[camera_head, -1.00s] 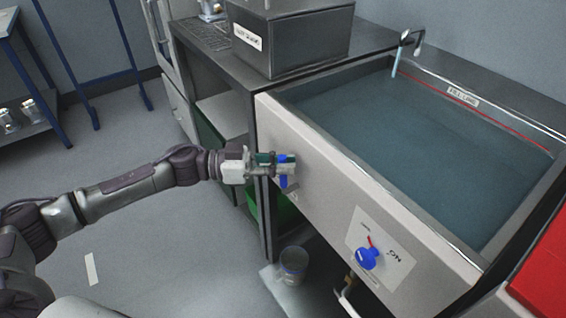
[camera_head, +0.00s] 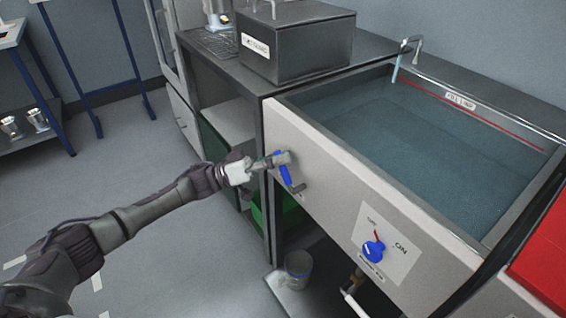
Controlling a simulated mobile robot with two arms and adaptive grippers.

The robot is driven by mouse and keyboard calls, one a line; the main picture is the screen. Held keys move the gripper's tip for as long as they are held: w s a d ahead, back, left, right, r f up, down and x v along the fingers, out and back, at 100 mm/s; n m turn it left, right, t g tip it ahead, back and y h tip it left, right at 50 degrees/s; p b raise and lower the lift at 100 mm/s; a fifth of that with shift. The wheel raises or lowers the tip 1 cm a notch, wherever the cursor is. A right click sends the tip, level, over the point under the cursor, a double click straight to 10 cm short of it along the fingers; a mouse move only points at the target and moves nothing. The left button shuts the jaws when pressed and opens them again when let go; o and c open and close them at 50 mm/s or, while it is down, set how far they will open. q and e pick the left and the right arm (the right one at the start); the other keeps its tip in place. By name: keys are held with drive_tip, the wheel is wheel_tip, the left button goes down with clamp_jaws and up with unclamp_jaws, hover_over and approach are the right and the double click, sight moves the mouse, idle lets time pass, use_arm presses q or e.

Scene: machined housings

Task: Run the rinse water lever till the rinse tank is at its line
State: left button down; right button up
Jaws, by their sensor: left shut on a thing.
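The rinse tank (camera_head: 385,172) is a steel basin holding blue-grey water (camera_head: 420,140). A red line (camera_head: 470,108) with a small label runs along its back wall, and the water surface lies close below it. A thin pale blue stream (camera_head: 396,71) falls from the tap (camera_head: 413,46) at the back corner. The blue lever (camera_head: 284,168) is on the tank's front panel at the left, tilted slightly. My left gripper (camera_head: 281,159) is shut on the lever's upper part and hides some of it. My right gripper is out of view.
A blue knob (camera_head: 373,250) with a red pointer sits on a plate marked ON, lower on the panel. A metal box (camera_head: 297,45) stands on the counter behind. A bucket (camera_head: 298,268) is under the tank. A red object (camera_head: 545,265) stands at the right.

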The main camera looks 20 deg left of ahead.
use_arm(q)
drive_tip(key=shift+w+a+f+n+t, duration=0.2)
drive_tip(key=shift+f+n+t, duration=0.15)
drive_tip(key=shift+n+t, duration=0.2)
drive_tip(key=shift+w+a+f+n+t, duration=0.15)
drive_tip(key=shift+a+f+n+t, duration=0.15)
drive_tip(key=shift+n, duration=0.35)
wheel_tip(320, 180, down, 6)
drive_tip(key=w+a+n+t+y+b, duration=0.1)
drive_tip(key=n+t+y+b, duration=0.2)
drive_tip(key=n+t, duration=0.6)
drive_tip(key=shift+w+a+r+n+y, duration=0.2)
drive_tip(key=shift+w+a+n+y, duration=0.15)
drive_tip(key=shift+n, duration=2.25)
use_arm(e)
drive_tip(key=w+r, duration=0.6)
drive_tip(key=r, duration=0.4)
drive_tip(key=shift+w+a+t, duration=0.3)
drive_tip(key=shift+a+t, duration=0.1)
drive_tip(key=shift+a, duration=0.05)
use_arm(q)
drive_tip(key=shift+s+n, duration=0.1)
drive_tip(key=shift+n, duration=0.2)
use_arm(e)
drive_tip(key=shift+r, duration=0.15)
use_arm(q)
drive_tip(key=c, duration=1.1)
unclamp_jaws()
